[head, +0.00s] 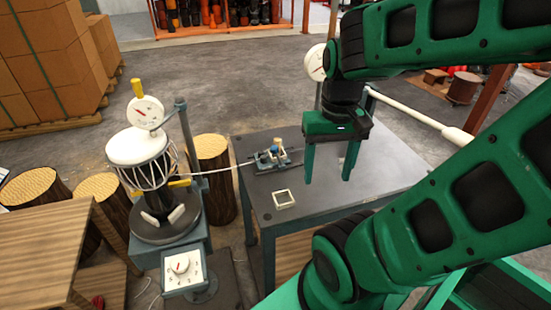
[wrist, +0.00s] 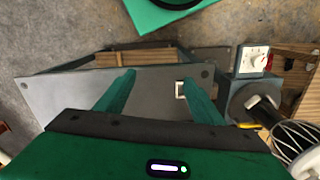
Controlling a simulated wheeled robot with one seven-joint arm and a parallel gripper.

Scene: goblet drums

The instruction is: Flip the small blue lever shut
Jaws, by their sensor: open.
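A small grey clamp-like fixture (head: 265,160) sits on the dark grey table (head: 325,205). A small blue lever (head: 276,150) stands up on it; it is too small for me to tell its exact angle. My green gripper (head: 328,176) hangs over the table to the right of the fixture, fingers pointing down, apart from the lever. The fingers are spread with nothing between them. In the wrist view the gripper (wrist: 159,78) is also open above the tabletop (wrist: 60,92); I cannot make out the lever there.
A small white square frame (head: 284,199) lies near the table's front-left edge. A thin white cord runs left from the fixture to a stand holding a goblet drum (head: 140,150). A dial box (head: 183,270) is below. A white gauge (head: 316,62) stands behind the table.

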